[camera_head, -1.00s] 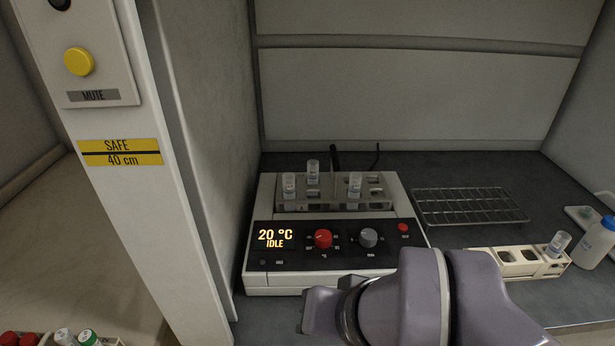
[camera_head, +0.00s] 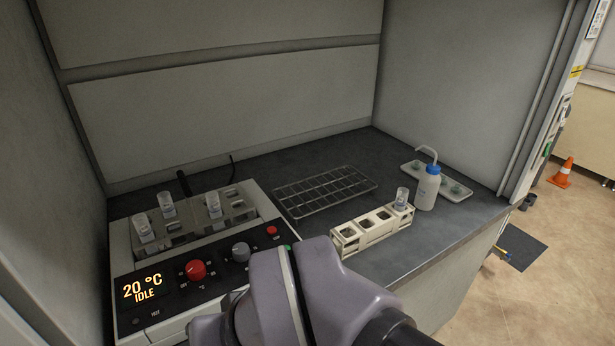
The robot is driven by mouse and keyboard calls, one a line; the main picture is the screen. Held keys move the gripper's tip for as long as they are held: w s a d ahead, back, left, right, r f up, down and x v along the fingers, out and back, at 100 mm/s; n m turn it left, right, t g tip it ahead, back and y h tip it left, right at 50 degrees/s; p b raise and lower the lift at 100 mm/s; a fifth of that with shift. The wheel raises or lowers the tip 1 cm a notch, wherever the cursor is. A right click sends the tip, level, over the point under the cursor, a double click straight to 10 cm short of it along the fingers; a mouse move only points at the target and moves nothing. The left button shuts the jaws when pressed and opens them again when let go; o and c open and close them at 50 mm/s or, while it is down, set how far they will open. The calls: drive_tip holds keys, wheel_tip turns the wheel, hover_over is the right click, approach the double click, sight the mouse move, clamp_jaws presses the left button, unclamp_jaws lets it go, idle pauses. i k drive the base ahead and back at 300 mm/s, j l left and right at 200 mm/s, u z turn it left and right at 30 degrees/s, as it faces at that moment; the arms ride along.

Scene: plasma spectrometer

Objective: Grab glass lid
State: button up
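A white tray (camera_head: 462,196) lies at the back right of the hood's dark worktop. It carries small greenish, clear-looking pieces (camera_head: 456,188), partly hidden behind a wash bottle. They may be glass lids, but they are too small to tell. The vials in the heating block (camera_head: 240,212) and the rack seem to have no separate glass lid on them. My arm's grey-purple links cross the bottom middle of the view, in front of the worktop. My gripper's fingers do not show.
A wash bottle (camera_head: 427,190) with a blue cap stands before the tray. A white rack (camera_head: 350,240) holds one vial (camera_head: 401,198) at its right end. A wire rack (camera_head: 325,190) lies behind.

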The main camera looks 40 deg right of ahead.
sight(455, 190)
drive_tip(key=z, duration=2.4)
